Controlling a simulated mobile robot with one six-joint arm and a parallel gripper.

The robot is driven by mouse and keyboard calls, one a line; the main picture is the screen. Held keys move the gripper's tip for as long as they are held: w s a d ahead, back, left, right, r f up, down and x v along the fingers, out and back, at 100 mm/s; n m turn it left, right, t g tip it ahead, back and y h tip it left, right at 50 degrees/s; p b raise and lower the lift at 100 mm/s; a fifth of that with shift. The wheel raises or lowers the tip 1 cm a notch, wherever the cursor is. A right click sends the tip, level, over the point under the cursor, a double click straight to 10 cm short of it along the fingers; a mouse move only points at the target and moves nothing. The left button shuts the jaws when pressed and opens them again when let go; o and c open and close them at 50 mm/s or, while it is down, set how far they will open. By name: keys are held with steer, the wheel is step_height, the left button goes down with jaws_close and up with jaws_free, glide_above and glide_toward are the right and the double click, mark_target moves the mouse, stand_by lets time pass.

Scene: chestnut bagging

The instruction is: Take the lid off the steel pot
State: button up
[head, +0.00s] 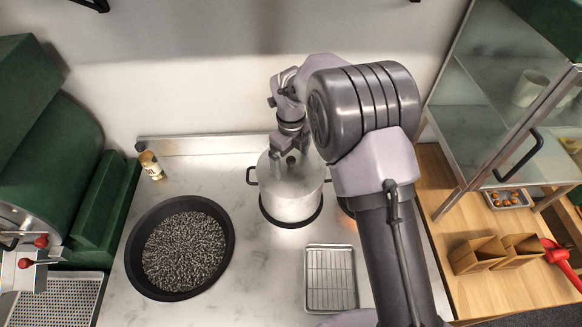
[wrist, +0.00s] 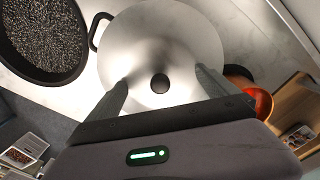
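The steel pot (head: 289,205) stands on the marble counter with a dark side handle at its left. Its round steel lid (wrist: 160,40) covers the pot and has a small black knob (wrist: 159,83) in its middle. My gripper (head: 290,158) is above the lid, pointing down. In the wrist view my gripper (wrist: 161,86) has its two fingers spread wide on either side of the knob, with nothing between them touching. Whether the fingertips touch the lid cannot be told.
A black pan (head: 133,255) of dark pellets is left of the pot. A small bottle (head: 151,165) stands behind it. A wire rack tray (head: 331,278) lies in front at right. A glass cabinet (head: 500,100), wooden boxes (head: 478,256) and a red scoop (head: 560,258) are at right.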

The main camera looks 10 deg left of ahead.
steer(key=shift+s, duration=0.15)
jaws_close()
steer(key=shift+d, duration=0.1)
steer(key=shift+f, duration=0.1)
